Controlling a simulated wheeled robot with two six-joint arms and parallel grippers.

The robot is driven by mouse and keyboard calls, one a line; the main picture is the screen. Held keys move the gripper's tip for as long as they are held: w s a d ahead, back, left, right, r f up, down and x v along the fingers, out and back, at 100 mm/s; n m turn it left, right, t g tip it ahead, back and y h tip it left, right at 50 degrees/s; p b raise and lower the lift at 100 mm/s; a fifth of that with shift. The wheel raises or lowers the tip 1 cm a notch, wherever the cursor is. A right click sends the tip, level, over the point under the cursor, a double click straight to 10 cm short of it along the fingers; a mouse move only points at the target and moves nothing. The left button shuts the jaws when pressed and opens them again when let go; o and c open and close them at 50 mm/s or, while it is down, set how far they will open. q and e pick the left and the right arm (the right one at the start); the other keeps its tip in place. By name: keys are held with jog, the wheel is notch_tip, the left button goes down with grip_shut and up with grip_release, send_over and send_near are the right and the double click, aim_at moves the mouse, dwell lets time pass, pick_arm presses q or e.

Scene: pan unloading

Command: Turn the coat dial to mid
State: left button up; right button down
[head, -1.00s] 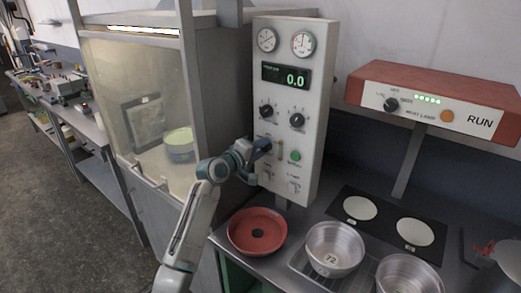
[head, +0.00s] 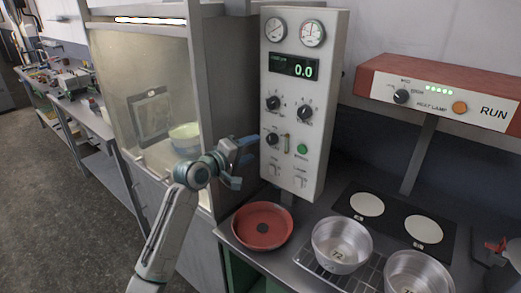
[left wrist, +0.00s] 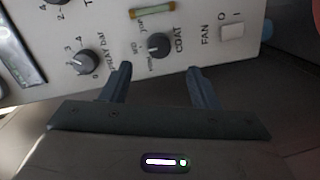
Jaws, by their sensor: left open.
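The coat dial (head: 272,139) is a dark round knob low on the left side of the white control panel (head: 325,100). In the left wrist view the dial (left wrist: 158,45) lies beyond and between my fingertips, beside the word COAT. A pale mark shows on its left side in that view, but I cannot tell surely which setting it marks. My left gripper (head: 247,152) is open and empty, just left of the panel and apart from the dial. Its two fingers also show in the left wrist view (left wrist: 159,70). My right gripper is out of view.
Close to the coat dial are a spray bar dial (left wrist: 85,62), a fan switch (left wrist: 232,31) and a green button (head: 302,149). Below the panel are a red pan (head: 245,230) and metal pans (head: 341,246). A glazed cabinet (head: 135,60) stands left, a heat lamp box (head: 450,85) right.

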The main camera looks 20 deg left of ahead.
pick_arm(q)
jog(key=shift+v, duration=1.5)
